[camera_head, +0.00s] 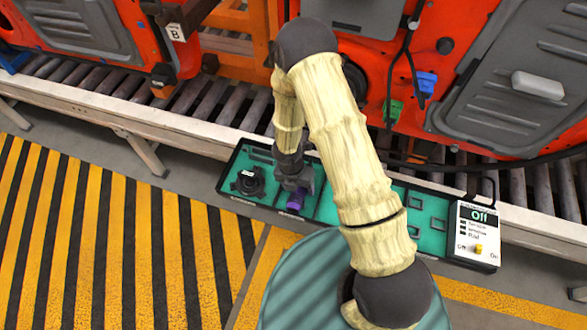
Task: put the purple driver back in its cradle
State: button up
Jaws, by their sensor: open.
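The purple driver (296,201) is a small purple piece low in the green tray (327,208), in the compartment right of the black round part. Only its purple end shows clearly. My gripper (294,188) reaches down from above, right over the driver. It is open; whether its fingers stand around the driver or touch it I cannot tell. My arm hides the middle of the tray. I cannot tell which tray part is the cradle; the driver seems to lie in or at a compartment.
A black round part (250,182) sits in the tray's left compartment. A white box (474,236) with an "Off" display and a yellow knob stands at the tray's right end. Orange doors (505,70) and a roller conveyor (190,118) lie behind. Striped floor is clear at left.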

notch_tip(320, 180, up, 16)
jog(key=a+p, duration=0.2)
jog(key=p, duration=0.1)
jog(key=shift+w+a, duration=0.15)
jog(key=shift+a, duration=0.1)
jog(key=s+d+r+m+t, duration=0.1)
jog(key=d+r+m, duration=0.4)
jog(key=m, duration=0.5)
jog(key=s+d+r+m+t+y, duration=0.1)
jog(key=s+d+r+m, duration=0.2)
jog(key=m, duration=0.8)
jog(key=s+d+r+m, duration=0.2)
jog(key=d+r+m, duration=0.4)
jog(key=r+m, duration=0.3)
jog(key=shift+s+d+r+m+t+y, duration=0.15)
jog(key=shift+s+d+m+t+y, duration=0.2)
jog(key=shift+m, duration=0.65)
